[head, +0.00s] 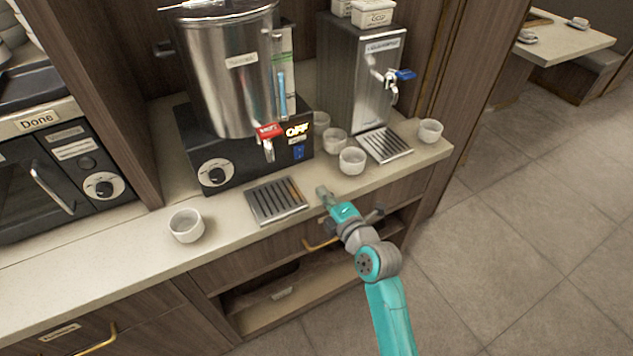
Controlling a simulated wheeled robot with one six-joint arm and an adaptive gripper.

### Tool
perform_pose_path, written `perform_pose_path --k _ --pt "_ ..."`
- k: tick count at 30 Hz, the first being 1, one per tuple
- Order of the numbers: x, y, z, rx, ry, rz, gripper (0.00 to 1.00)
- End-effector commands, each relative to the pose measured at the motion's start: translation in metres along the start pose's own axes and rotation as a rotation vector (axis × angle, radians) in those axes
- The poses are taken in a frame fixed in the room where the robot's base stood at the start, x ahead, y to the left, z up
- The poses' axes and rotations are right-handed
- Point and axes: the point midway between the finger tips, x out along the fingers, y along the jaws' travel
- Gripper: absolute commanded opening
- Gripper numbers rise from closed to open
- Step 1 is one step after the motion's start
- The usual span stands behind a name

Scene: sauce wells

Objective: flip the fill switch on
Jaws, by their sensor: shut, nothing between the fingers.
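A large steel boiler (228,75) stands on a black base (245,170) on the counter. A small blue rocker switch (298,153) is on the right of the base's front face. A lit yellow sign above it (298,130) reads OFF. The small label by the switch is too small to read, so I cannot tell for sure that it is the fill switch. My gripper (322,191) is shut and empty at the counter's front edge, below and to the right of the switch and apart from it.
A red-handled tap (269,132) sticks out left of the switch. A drip tray (278,201) lies in front of the boiler. White cups (352,160) stand close on the right, and another cup (186,226) is at left. A steel dispenser (362,75) with a blue-handled tap stands behind right.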

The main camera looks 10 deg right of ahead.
Motion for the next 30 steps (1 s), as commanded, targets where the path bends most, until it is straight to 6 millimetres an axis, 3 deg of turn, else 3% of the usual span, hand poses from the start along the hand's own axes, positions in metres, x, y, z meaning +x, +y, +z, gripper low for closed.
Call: perform_pose_path --k 8,26,30 --pt "-0.025 -0.006 0.000 0.001 0.000 0.000 0.00" --pt "-0.027 -0.007 0.000 0.001 0.000 0.000 0.00" --pt "-0.034 -0.015 -0.001 0.029 -0.010 -0.006 0.00"
